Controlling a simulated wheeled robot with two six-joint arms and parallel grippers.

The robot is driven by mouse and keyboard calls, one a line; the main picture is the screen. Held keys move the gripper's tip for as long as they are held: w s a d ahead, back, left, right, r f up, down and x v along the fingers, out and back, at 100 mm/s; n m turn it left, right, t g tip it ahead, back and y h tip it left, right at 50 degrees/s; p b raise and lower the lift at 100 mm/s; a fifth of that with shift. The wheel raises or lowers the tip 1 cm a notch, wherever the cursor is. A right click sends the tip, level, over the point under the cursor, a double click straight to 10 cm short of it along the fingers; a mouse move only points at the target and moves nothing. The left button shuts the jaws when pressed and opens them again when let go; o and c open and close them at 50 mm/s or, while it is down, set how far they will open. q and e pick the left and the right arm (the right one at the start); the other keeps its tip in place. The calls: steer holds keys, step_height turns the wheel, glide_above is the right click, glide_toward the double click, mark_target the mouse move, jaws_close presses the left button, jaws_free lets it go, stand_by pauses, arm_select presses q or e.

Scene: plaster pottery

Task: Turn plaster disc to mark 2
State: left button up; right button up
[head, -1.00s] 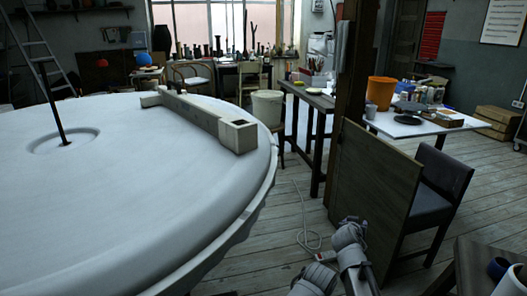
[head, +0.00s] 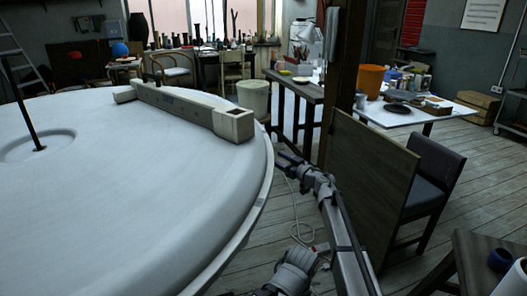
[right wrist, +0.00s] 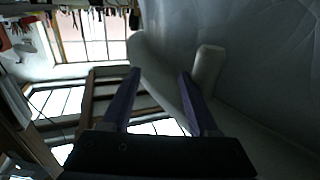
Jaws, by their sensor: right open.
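The big round white plaster disc (head: 130,200) fills the left of the head view, with a thin dark rod (head: 22,105) standing in the hollow at its middle. A pale beam (head: 185,108) with a square hole in its near end lies across the disc's far right part. I cannot make out a mark 2. My right gripper (head: 285,155) is beside the disc's right rim, apart from the beam's near end. In the right wrist view its two fingers (right wrist: 160,73) are open and empty, with a pale bar and short peg (right wrist: 208,68) beyond them. My left gripper is not in view.
A brown wooden panel (head: 372,185) and a dark chair (head: 432,180) stand to the right of my right arm. A white bucket (head: 254,98) and a dark table (head: 297,85) are behind the disc. A cable lies on the plank floor.

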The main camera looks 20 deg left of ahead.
steer(key=x, duration=0.8)
steer(key=shift+s, duration=0.2)
steer(key=shift+a+f, duration=0.1)
steer(key=shift+a, duration=0.05)
steer(key=shift+s, duration=0.15)
jaws_close()
steer(key=shift+w+d, duration=0.2)
steer(key=shift+d, duration=0.05)
stand_by(0.5)
steer(key=shift+c, duration=0.8)
jaws_free()
steer(key=shift+w, duration=0.1)
steer(key=shift+o, duration=0.8)
